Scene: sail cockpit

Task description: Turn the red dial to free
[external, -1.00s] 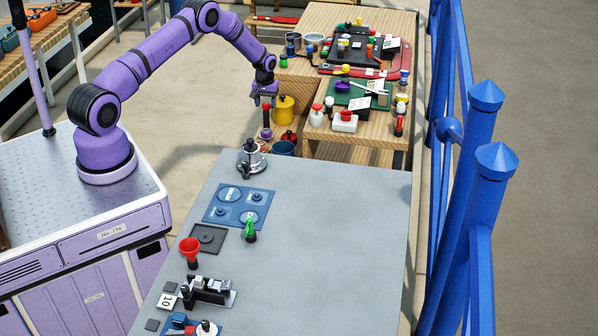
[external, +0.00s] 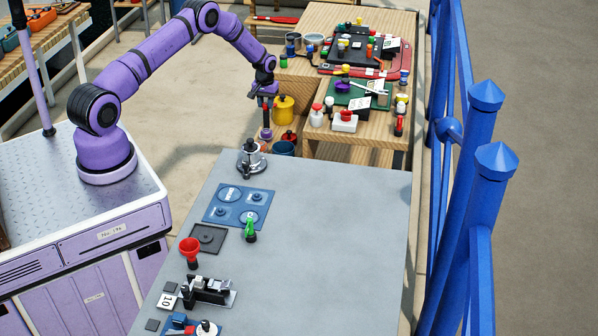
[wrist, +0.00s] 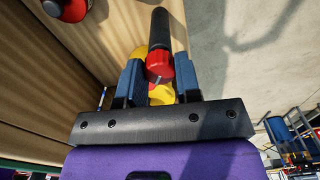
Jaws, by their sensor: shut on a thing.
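I cannot read a free mark or the dial's setting.
A yellow can (external: 284,108) stands close to the right of the post, with a blue pot (external: 283,149) below. The wooden bench (external: 355,155) bears several bottles and tools. The grey table (external: 330,240) in front is mostly clear. A blue railing (external: 480,200) runs along the right.

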